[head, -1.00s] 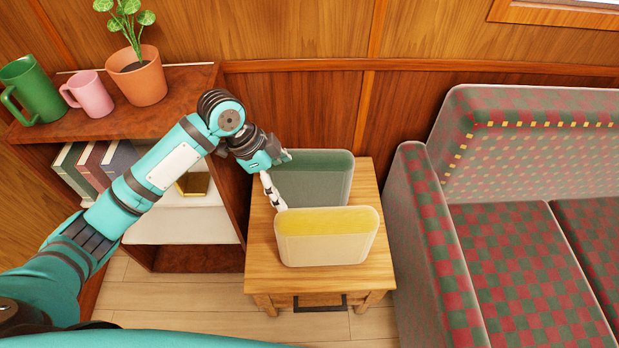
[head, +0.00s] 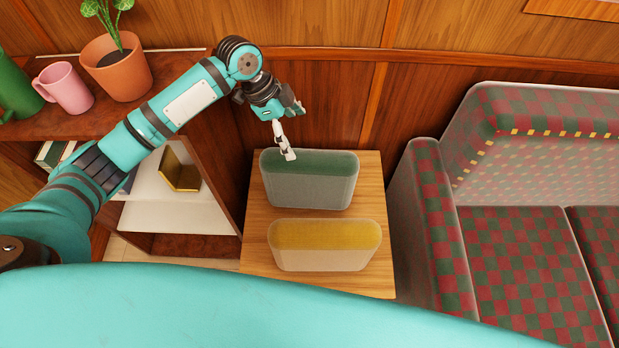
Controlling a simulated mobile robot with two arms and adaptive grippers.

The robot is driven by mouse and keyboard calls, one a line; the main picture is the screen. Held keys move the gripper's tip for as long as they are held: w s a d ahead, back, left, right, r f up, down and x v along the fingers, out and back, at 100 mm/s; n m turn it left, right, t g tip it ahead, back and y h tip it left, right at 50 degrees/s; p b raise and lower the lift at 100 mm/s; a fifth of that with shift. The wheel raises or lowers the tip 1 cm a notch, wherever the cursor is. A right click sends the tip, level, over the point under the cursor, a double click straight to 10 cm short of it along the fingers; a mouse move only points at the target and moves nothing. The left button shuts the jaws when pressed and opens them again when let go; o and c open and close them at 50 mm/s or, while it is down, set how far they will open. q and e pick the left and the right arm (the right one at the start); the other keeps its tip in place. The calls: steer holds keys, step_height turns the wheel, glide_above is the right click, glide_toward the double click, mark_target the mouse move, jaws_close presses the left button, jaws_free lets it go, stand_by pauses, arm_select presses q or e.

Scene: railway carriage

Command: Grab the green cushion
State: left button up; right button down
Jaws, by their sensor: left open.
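The green cushion (head: 310,180) stands on the small wooden table (head: 257,222), towards its back edge. Its top is dark green and its front face is greyish. My left gripper (head: 296,132) is open, above the back left part of the green cushion. One finger reaches down over the cushion's top left; the other is further back and to the right. I cannot tell whether the near finger touches the cushion. No cushion is between the fingers as far as I can see. My right gripper is not in view.
A yellow-topped cushion (head: 325,243) stands in front of the green one, with a gap between. A shelf unit (head: 180,80) with a potted plant (head: 117,66) and a pink mug (head: 64,88) is at left. A checkered seat (head: 520,260) is at right.

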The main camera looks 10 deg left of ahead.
mark_target(307, 156)
arm_select(q)
steer(key=x, duration=0.4)
steer(key=shift+x, duration=1.15)
steer(key=shift+f, duration=0.3)
steer(key=x, duration=0.3)
steer(key=shift+s+f+p, duration=0.1)
steer(key=shift+f+p, duration=0.3)
steer(key=shift+d+f, duration=0.1)
steer(key=shift+f, duration=0.35)
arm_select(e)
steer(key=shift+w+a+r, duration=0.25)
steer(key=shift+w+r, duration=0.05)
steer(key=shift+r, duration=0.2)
arm_select(q)
steer(key=shift+f, duration=0.25)
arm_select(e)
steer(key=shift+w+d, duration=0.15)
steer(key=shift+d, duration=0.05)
arm_select(q)
steer(key=shift+c, duration=0.4)
